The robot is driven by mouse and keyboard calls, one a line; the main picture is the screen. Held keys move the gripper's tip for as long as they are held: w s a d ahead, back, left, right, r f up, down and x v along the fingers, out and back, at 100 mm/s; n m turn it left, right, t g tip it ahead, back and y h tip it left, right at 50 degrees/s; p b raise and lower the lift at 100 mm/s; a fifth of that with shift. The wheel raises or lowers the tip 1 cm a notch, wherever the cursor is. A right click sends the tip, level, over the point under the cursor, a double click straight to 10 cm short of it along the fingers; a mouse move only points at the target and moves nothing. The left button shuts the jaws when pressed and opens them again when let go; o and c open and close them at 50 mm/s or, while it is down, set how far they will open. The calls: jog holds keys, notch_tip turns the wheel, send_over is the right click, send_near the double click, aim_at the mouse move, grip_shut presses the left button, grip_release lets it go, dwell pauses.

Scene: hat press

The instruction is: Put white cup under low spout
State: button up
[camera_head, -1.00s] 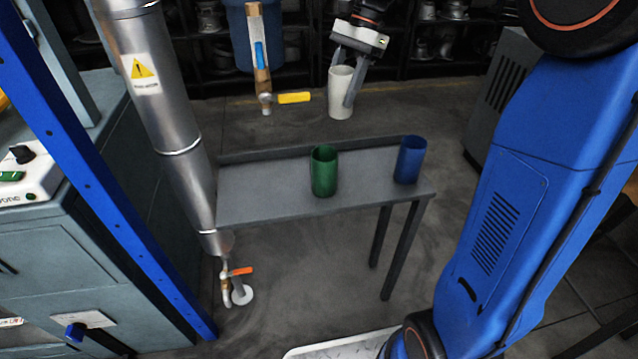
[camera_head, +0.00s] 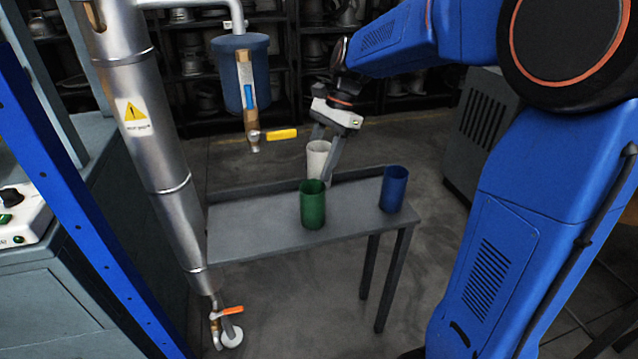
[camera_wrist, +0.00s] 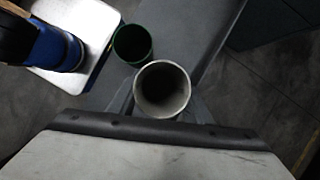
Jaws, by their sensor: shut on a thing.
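The white cup (camera_head: 318,157) is upright in my gripper (camera_head: 327,165), behind the green cup near the bench's back edge. Its lower part is partly hidden, so I cannot tell whether it touches the bench. In the wrist view I look into the open white cup (camera_wrist: 162,90), with the fingers beside it. The low spout (camera_head: 215,325), with an orange handle, is at the foot of the slanted metal pipe at lower left, well away from the cup. A white disc (camera_head: 231,336) shows beside it. A higher spout (camera_head: 254,142) with a yellow handle hangs under a blue tank.
The grey bench (camera_head: 250,220) carries a green cup (camera_head: 312,206), close to the white one, and a blue cup (camera_head: 394,190) at right. The bench's left part is clear. The metal pipe (camera_head: 160,150) and a blue post (camera_head: 60,180) stand at left.

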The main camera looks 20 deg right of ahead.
jog(key=shift+f, duration=3.05)
jog(key=shift+f, duration=0.15)
jog(key=o, duration=1.1)
